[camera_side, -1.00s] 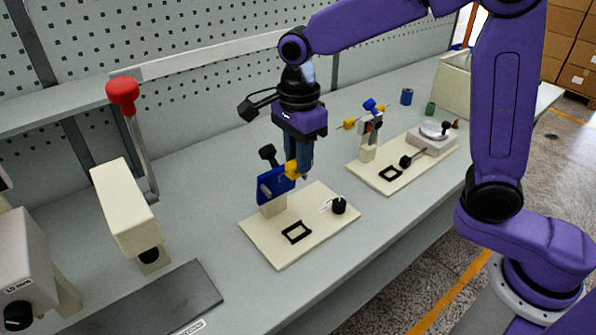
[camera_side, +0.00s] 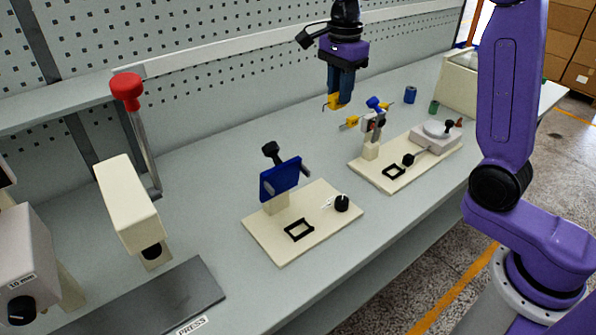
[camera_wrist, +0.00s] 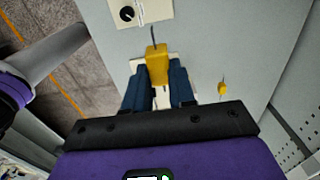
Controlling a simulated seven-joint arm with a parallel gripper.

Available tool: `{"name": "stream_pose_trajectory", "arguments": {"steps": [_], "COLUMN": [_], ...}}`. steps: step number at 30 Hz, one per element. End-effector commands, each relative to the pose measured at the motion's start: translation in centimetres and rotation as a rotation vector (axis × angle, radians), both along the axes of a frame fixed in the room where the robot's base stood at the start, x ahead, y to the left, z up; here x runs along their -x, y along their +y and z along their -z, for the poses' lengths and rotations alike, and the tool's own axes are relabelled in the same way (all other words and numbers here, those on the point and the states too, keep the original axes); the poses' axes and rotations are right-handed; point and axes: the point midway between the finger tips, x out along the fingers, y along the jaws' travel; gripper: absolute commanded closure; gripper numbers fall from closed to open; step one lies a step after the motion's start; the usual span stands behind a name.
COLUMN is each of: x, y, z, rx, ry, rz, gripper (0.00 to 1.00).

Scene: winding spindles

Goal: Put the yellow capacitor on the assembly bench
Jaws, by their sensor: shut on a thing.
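The yellow capacitor (camera_side: 336,101) is a small yellow block with thin wire leads, held at the lower end of my gripper (camera_side: 339,97) above the back part of the assembly bench (camera_side: 225,165). In the wrist view my gripper (camera_wrist: 160,85) has its blue fingers closed on either side of the capacitor (camera_wrist: 157,62). The capacitor is raised clear of the grey bench top, which also shows in the wrist view (camera_wrist: 205,45).
The near cream fixture (camera_side: 265,235) carries a blue plate (camera_side: 280,178), and the far one (camera_side: 365,173) has parts at its post. Another small yellow piece shows in the wrist view (camera_wrist: 222,88). A red-knobbed press (camera_side: 127,90) stands left. Bench between press and near fixture is clear.

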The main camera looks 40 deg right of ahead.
Motion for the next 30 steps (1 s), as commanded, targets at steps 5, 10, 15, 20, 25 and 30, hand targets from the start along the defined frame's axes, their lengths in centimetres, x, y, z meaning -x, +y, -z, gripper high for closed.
{"name": "stream_pose_trajectory", "arguments": {"steps": [5,10,15,20,25,30], "x": [-0.7,-0.8,-0.8,-0.8,-1.1,-3.2], "y": [-4.2,-5.0,-5.0,-5.0,-5.0,-5.0], "z": [0.1,2.4,5.8,9.1,11.0,12.2], "rx": [0.0,-0.001,0.0,0.0,0.0,0.0], "ry": [0.0,0.007,0.006,0.006,0.002,0.001], "rz": [0.005,-0.002,0.0,-0.001,-0.001,0.0], "gripper": [1.0,1.0,1.0,1.0,1.0,1.0]}}
